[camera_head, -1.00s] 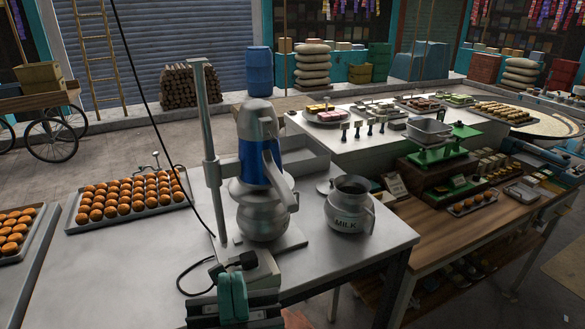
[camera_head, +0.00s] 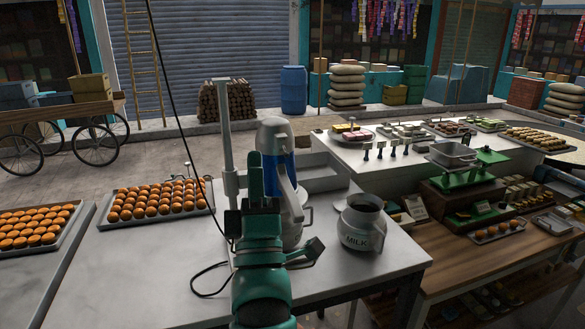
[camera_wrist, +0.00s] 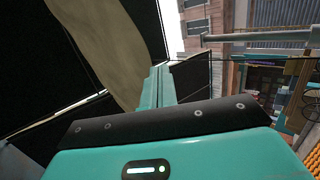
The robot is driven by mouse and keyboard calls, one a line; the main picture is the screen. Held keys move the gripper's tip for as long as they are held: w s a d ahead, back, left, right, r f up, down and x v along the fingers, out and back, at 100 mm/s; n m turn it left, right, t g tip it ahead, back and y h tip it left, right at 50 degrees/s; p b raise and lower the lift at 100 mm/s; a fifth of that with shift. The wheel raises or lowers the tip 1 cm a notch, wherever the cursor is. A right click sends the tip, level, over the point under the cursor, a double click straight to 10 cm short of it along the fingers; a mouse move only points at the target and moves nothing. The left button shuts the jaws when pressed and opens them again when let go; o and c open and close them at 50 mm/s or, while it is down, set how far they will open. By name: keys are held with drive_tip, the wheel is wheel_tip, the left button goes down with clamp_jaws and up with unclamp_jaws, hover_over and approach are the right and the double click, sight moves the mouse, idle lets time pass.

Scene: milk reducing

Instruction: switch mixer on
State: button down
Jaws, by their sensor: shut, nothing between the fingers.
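The mixer (camera_head: 272,137), a grey and blue machine on an upright metal post, stands on the metal table (camera_head: 385,262). A round metal pot (camera_head: 293,235) sits under it, mostly hidden behind my arm. My gripper (camera_head: 256,170) points upward in front of the mixer and covers part of its body. Its fingers are shut and empty. I cannot tell whether they touch the mixer. In the wrist view the teal fingers (camera_wrist: 161,85) are together. No switch can be made out.
A grey MILK pot (camera_head: 361,228) stands open to the right of the mixer. A tray of orange sweets (camera_head: 157,203) lies to the left, with another tray (camera_head: 38,228) farther left. A hanging cable (camera_head: 168,90) runs down left of the post. The table's front right is clear.

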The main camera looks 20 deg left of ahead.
sight(285, 150)
drive_tip(key=w+f+n+g+h, duration=0.1)
drive_tip(key=w+f+n+g, duration=0.1)
drive_tip(key=w+f+n, duration=0.1)
drive_tip(key=w+a+f+n+g+h, duration=0.1)
drive_tip(key=w+f+n+g, duration=0.2)
drive_tip(key=f+n, duration=0.2)
wheel_tip(285, 150, down, 4)
drive_tip(key=shift+w+r+g+h, duration=0.2)
drive_tip(key=shift+w+g+h, duration=0.1)
drive_tip(key=shift+h, duration=0.1)
drive_tip(key=shift+w+a+r+p, duration=0.15)
drive_tip(key=shift+w+r+p, duration=0.55)
drive_tip(key=shift+w+p, duration=0.85)
drive_tip(key=shift+w+a+r+p, duration=0.2)
drive_tip(key=shift+w+r+p, duration=0.65)
drive_tip(key=shift+w, duration=1.25)
drive_tip(key=shift+w+a+r+p, duration=0.15)
drive_tip(key=shift+w+r+p, duration=0.45)
drive_tip(key=shift+w+p, duration=1)
drive_tip(key=shift+w, duration=0.2)
drive_tip(key=shift+s+f+b, duration=0.1)
drive_tip(key=shift+b, duration=0.75)
